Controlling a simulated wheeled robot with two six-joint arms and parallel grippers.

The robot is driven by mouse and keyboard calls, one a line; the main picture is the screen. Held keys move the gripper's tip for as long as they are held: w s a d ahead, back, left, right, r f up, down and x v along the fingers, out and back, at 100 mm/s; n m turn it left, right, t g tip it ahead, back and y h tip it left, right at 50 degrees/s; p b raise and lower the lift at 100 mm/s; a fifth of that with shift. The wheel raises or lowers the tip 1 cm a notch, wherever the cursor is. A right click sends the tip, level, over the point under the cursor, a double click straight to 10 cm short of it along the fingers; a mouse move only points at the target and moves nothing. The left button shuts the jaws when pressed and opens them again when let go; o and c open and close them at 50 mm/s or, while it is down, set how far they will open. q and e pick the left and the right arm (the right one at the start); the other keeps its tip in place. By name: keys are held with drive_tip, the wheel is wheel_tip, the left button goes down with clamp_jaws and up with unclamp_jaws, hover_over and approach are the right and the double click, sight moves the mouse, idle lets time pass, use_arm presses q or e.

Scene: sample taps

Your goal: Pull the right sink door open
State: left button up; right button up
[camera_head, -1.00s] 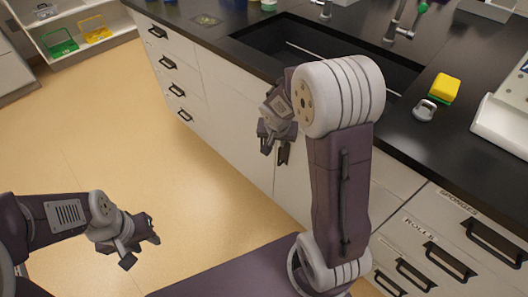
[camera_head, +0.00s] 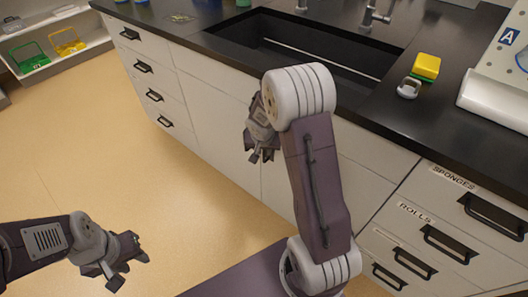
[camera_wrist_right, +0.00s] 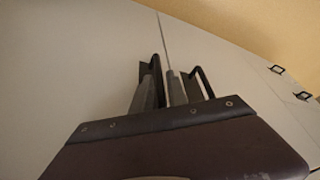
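The right sink door (camera_wrist_right: 70,75) is on the left side of the right wrist view, which looks upside down. A seam parts it from the left sink door (camera_wrist_right: 225,55). Both doors look shut. The right door's dark handle (camera_wrist_right: 154,66) is by the seam, and the left door's handle (camera_wrist_right: 203,82) is across it. My right gripper (camera_wrist_right: 163,88) is at the right door's handle, its fingers apart on either side of the bar; contact is unclear. In the head view my right gripper (camera_head: 261,150) partly shows, and its arm hides the handles. My left gripper (camera_head: 128,268) is open and empty above the floor.
The black counter (camera_head: 345,100) with a sink (camera_head: 290,45) is above the doors. Drawers labelled ROLLS (camera_head: 413,212) and SPONGES (camera_head: 454,178) are to the right. A yellow sponge (camera_head: 427,66) lies on the counter. The floor (camera_head: 90,150) at left is clear.

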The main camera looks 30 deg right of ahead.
clamp_jaws()
idle(1.4)
